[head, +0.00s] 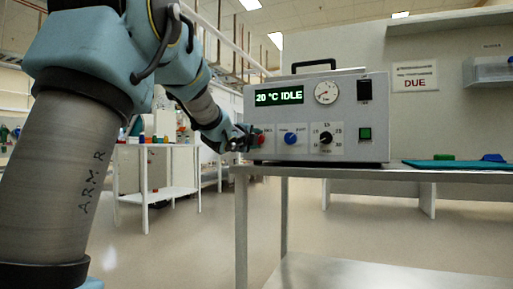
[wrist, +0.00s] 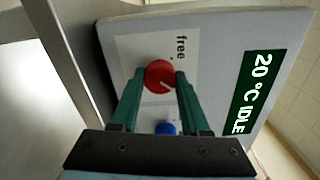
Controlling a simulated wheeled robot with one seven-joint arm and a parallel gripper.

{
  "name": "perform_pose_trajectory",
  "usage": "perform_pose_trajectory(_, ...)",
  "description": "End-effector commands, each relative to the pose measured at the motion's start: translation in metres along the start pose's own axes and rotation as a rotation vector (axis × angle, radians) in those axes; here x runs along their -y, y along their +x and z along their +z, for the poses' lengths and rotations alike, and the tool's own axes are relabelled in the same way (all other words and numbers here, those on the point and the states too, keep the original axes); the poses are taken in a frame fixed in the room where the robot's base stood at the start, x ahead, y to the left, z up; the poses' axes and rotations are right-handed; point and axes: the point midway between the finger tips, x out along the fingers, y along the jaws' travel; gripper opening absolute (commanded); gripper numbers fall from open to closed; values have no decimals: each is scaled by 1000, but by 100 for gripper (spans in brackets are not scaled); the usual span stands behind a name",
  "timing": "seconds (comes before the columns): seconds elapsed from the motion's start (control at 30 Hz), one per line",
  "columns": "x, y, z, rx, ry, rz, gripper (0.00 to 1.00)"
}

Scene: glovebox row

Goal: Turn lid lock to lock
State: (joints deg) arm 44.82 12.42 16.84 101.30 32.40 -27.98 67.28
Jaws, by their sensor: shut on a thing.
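The instrument box (head: 345,85) stands on a metal bench, its display reading "20 °C IDLE". A red knob (wrist: 158,72) sits at the left end of its front panel and also shows in the head view (head: 261,140). I take it as the lid lock. The knob has a white pointer line, and the word "free" is printed on the label (wrist: 181,46) beside it. The rest of that label is hidden. My gripper (wrist: 159,80) is shut on the red knob, one green finger on each side. In the head view, my gripper (head: 248,139) reaches the panel's left edge.
The bench (head: 400,175) holds a teal mat (head: 460,164).

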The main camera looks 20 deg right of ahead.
Motion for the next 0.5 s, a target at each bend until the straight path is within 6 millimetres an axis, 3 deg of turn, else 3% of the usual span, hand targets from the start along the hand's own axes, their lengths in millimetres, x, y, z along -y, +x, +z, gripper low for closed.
perform_pose_trajectory(0.5,-2,0,0,-1,101,3,0)
